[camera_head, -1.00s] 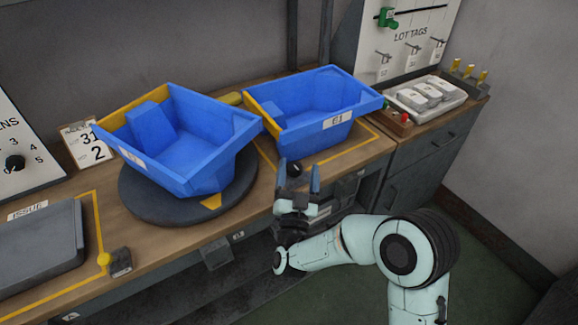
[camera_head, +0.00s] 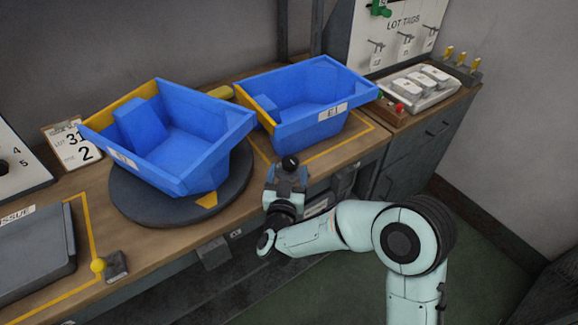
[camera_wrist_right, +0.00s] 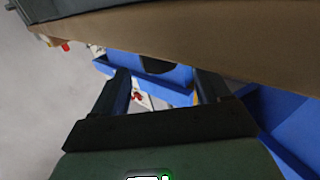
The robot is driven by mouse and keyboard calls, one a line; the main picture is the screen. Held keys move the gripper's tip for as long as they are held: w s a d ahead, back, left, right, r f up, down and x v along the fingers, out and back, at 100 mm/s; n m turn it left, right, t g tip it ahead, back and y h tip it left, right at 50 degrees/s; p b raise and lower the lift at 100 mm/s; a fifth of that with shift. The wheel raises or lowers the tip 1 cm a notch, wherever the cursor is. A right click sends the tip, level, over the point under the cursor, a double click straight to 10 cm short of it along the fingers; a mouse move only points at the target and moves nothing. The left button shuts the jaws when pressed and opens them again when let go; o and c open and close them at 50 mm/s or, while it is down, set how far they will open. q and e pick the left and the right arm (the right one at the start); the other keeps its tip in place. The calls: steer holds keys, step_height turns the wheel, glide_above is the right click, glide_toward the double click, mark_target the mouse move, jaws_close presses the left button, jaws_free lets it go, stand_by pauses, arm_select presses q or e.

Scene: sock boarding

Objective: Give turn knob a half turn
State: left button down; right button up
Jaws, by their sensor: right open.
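A black round knob (camera_head: 290,162) is at the front edge of the bench, right of the turntable. My right gripper (camera_head: 287,174) is open, its fingertips pointing up the picture at the knob, one to each side of it. Whether they touch it I cannot tell. In the right wrist view a dark round shape, likely the knob (camera_wrist_right: 155,65), shows between the two open fingers (camera_wrist_right: 165,80), against blue plastic. A second black dial (camera_head: 3,166) is cut off on the panel at the left edge. My left gripper is not in view.
A blue bin (camera_head: 225,125) sits tilted on a dark round turntable (camera_head: 130,202). Another blue bin (camera_head: 335,120) stands behind the knob. The floor in front is clear.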

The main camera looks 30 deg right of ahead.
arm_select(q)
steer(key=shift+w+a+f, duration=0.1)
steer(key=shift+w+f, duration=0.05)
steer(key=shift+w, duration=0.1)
arm_select(e)
steer(key=shift+x, duration=1.45)
steer(key=c, duration=1.1)
steer(key=shift+o, duration=0.3)
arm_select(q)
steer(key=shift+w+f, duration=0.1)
arm_select(e)
steer(key=shift+y, duration=0.3)
